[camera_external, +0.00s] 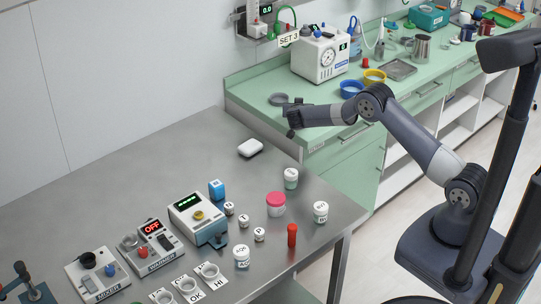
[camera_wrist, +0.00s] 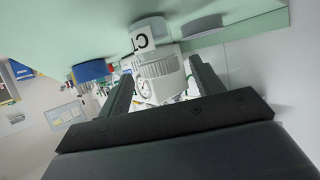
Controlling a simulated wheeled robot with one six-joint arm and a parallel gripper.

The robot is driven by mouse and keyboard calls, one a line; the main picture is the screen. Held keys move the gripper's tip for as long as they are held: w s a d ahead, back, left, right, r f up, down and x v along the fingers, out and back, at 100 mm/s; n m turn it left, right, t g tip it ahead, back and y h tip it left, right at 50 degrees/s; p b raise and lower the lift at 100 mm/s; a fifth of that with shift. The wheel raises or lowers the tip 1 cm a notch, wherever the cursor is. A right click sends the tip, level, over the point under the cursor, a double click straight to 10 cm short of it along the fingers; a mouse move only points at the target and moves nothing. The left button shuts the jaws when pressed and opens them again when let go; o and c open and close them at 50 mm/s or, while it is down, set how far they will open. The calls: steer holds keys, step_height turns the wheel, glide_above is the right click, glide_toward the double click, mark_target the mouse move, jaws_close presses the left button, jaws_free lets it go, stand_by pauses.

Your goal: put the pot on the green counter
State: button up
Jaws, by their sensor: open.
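In the wrist view a white pot (camera_wrist: 150,27) with a ribbed lid and a partly readable label, beginning with "C", appears upside down. It stands on the green counter (camera_wrist: 60,40), just beyond and between my open fingers. My gripper (camera_wrist: 160,75) holds nothing. In the external view my gripper (camera_external: 288,117) is at the near left end of the green counter (camera_external: 335,126). I cannot make out the pot there; the gripper and wrist probably hide it.
A grey ring-shaped dish (camera_external: 278,99), a white gauge machine (camera_external: 320,55), a blue bowl (camera_external: 351,90) and a yellow bowl (camera_external: 374,77) are on the counter. The steel table (camera_external: 120,190) carries several labelled jars, a pink-lidded jar (camera_external: 276,204) and devices.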

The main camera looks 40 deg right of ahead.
steer(key=b+v, duration=0.1)
steer(key=v, duration=1)
steer(key=shift+b, duration=0.35)
steer(key=shift+f, duration=0.1)
